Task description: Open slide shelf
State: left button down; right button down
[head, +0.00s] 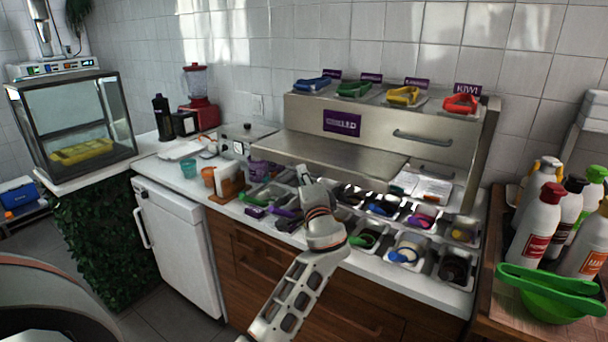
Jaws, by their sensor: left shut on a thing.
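The slide shelf (335,152) is a flat metal panel that juts out from the steel topping station, over the back rows of topping trays. My left gripper (304,173) is at the shelf's front edge, left of its middle, and is shut on that edge. The fingertips are small in the head view and my wrist partly covers the trays behind it. The station's upper front has a bar handle (422,138) and a purple label (342,122). My right gripper is not in view.
Topping trays (408,248) with colored scoops fill the counter below the shelf. An orange cup (208,177), a teal cup (189,168) and a red blender (198,100) stand left of the station.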

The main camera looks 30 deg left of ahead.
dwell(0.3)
pick_arm(q)
jog(key=c, duration=2.2)
grip_release()
jog(key=shift+d, duration=0.1)
jog(key=v, duration=1.2)
jog(key=shift+f, duration=0.1)
